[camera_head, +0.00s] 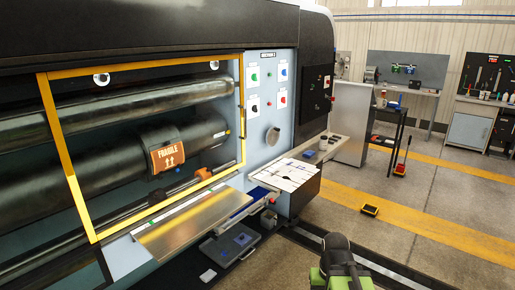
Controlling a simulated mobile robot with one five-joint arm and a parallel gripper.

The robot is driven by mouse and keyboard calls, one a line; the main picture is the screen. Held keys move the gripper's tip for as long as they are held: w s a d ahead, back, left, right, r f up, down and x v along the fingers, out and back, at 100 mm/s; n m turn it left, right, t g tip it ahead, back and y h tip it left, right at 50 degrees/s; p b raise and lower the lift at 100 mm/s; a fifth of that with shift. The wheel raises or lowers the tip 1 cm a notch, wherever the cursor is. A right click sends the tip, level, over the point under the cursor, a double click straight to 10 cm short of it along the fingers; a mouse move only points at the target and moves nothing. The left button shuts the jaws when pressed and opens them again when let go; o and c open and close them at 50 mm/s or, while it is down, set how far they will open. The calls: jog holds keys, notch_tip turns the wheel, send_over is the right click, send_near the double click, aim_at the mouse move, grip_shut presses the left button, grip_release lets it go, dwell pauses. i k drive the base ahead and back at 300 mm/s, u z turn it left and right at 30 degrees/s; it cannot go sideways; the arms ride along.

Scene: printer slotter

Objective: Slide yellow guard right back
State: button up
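The yellow guard (54,122) is a thin rectangular yellow frame across the front of the big printing machine on the left. Its right upright (242,110) stands beside the light-blue control panel. Dark rollers (100,125) show through the frame. Two round pale fittings (102,79) sit near its top edge. A green and black part of my arm (340,262) shows at the bottom, right of the machine and well apart from the guard. My gripper's fingers are not visible.
The control panel (286,97) has several coloured buttons and a round knob. A metal plate (198,222) and a white-topped box (290,175) jut out below the guard. A small black and yellow object (370,209) lies on the floor. The floor at right is mostly open.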

aim_at(43, 78)
jog(key=u, duration=0.75)
jog(key=i, duration=1.05)
jog(key=u, duration=0.65)
